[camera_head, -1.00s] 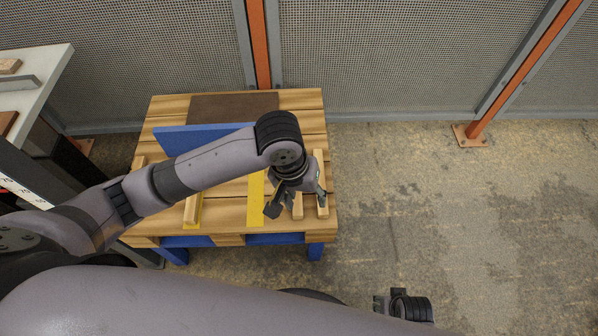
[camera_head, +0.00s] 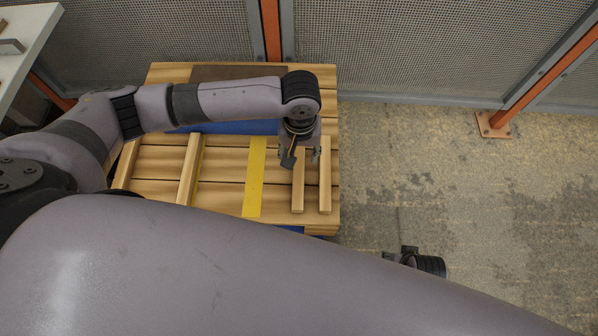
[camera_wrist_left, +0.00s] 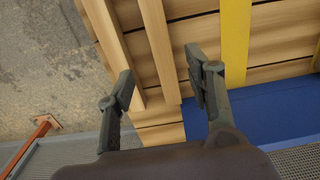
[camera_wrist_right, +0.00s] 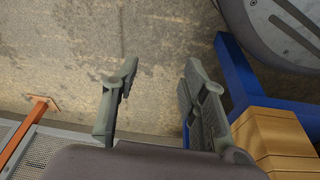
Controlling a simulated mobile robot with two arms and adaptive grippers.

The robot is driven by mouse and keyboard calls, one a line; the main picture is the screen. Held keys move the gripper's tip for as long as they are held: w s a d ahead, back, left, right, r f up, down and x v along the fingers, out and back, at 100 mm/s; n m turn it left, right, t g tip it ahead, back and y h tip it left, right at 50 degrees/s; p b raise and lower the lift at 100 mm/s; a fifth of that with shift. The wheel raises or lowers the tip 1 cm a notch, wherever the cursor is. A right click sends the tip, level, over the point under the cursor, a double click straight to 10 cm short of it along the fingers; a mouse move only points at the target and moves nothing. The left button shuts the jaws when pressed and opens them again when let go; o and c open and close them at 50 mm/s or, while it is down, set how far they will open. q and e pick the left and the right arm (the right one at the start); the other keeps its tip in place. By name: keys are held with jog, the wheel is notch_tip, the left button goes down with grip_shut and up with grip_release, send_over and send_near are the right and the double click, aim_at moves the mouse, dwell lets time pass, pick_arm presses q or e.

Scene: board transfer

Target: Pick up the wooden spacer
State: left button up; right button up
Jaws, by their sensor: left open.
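Several slim wooden spacers lie on a pallet-topped table. Two are at the right, an inner spacer (camera_head: 298,190) and an outer spacer (camera_head: 325,180). Two more are farther left, one (camera_head: 188,170) beside a yellow strip and one (camera_head: 126,165) near the left edge. My left gripper (camera_head: 303,155) is open and empty over the far part of the right pair. In the left wrist view my left gripper's fingers (camera_wrist_left: 160,75) are wide apart, with the inner spacer (camera_wrist_left: 158,40) showing between them and the outer spacer (camera_wrist_left: 112,40) beside it. My right gripper (camera_wrist_right: 160,80) is open and empty.
A brown board (camera_head: 238,73) lies at the back. A wide yellow strip (camera_head: 255,178) marks the table. Mesh fencing (camera_head: 400,45) closes off the back. The floor right of the table is clear.

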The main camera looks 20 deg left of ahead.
aim_at(299, 170)
pick_arm(q)
jog(key=shift+f+b, duration=0.45)
jog(key=shift+f, duration=1.3)
notch_tip(299, 170, down, 4)
jog(key=shift+a+f+b, duration=0.15)
jog(key=shift+f+b, duration=0.05)
jog(key=shift+b, duration=0.7)
jog(key=shift+w+f, duration=0.1)
jog(key=shift+f, duration=0.05)
pick_arm(e)
jog(key=w+v, duration=0.2)
jog(key=v, duration=0.8)
jog(key=shift+w+r+t, duration=0.3)
jog(key=shift+w+r, duration=0.2)
jog(key=shift+r, duration=0.1)
pick_arm(q)
jog(key=shift+c, duration=0.5)
grip_shut()
